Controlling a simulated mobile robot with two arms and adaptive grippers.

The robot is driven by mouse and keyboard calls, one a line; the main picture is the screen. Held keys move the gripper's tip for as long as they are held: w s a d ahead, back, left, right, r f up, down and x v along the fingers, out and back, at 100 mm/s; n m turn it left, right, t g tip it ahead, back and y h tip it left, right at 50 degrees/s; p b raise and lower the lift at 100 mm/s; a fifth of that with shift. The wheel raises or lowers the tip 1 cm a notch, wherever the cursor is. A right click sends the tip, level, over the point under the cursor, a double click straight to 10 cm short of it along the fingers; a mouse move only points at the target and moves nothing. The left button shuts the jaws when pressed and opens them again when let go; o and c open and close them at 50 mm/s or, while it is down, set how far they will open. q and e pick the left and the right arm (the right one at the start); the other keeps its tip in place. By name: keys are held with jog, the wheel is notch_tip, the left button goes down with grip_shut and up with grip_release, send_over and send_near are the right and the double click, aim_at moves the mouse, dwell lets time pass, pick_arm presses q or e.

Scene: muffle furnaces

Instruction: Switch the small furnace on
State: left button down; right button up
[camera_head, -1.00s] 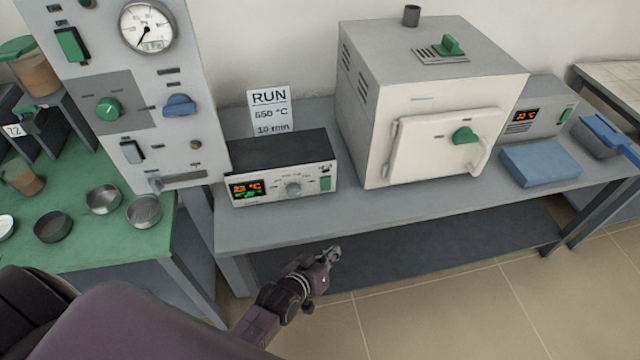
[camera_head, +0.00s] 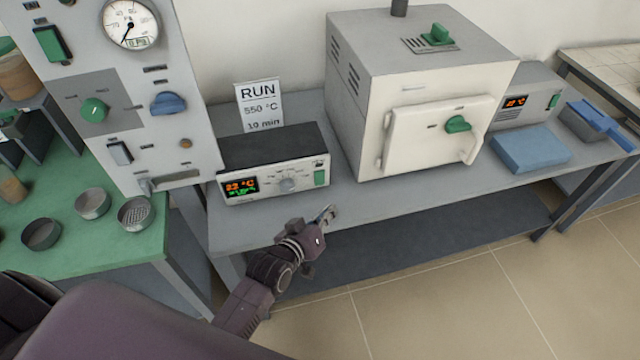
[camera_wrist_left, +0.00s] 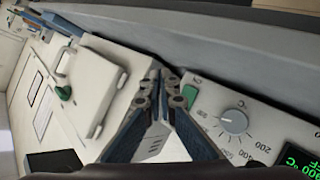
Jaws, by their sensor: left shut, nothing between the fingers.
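The small furnace (camera_head: 422,100) is a pale box on the grey bench, its door (camera_head: 425,142) shut, with a green knob (camera_head: 457,124) on the door. In front and left of it stands a control box (camera_head: 272,165) with a lit display (camera_head: 241,186), a grey dial (camera_head: 287,186) and a green rocker switch (camera_head: 320,178). In the left wrist view the green switch (camera_wrist_left: 190,95) lies just right of the fingertips, near the dial (camera_wrist_left: 234,121). My left gripper (camera_head: 329,213) is shut and empty, in front of and below the control box. My right gripper is not in view.
A card reading RUN, 550 °C, 10 min (camera_head: 259,104) stands behind the control box. A second box with a display (camera_head: 525,98) and a blue block (camera_head: 530,149) are at the right. A tall gauge panel (camera_head: 128,80) stands at the left.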

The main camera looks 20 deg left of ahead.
aim_at(320, 178)
pick_arm(q)
jog(key=w+a+b, duration=0.2)
jog(key=w, duration=0.1)
jog(key=w+a+f, duration=0.1)
jog(key=w, duration=0.1)
jog(key=shift+a+b, duration=0.15)
jog(key=shift+b, duration=0.25)
jog(key=shift+w+a, duration=0.45)
jog(key=shift+w, duration=0.1)
dwell(0.5)
jog(key=shift+w+a, duration=0.2)
jog(key=shift+w, duration=0.15)
jog(key=shift+w+a, duration=0.2)
jog(key=shift+w, duration=0.05)
dwell(0.9)
jog(key=shift+s+d, duration=0.1)
jog(key=shift+s+d+r+p, duration=0.1)
jog(key=shift+s+d+p, duration=0.25)
jog(key=shift+s+p, duration=0.2)
